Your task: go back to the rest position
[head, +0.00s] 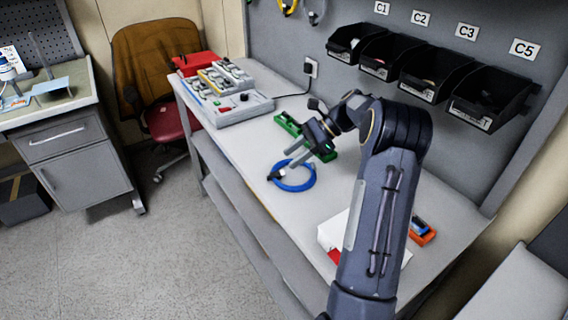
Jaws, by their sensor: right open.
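My right arm rises from the bottom right and reaches over the white workbench (262,150). Its gripper (297,157) is open above the bench, with its fingers pointing left and down. The fingers overlap the far edge of a coiled blue tube (311,182) in the picture. I cannot tell whether they touch it. A green tray or rack (286,123) lies behind the gripper and is partly hidden by it. My left gripper is not in view.
Grey pump units (240,107) and a red box (197,63) stand at the bench's far left. Black bins (490,95) hang on the wall above. A white box (333,232) and an orange item (424,238) lie near my arm.

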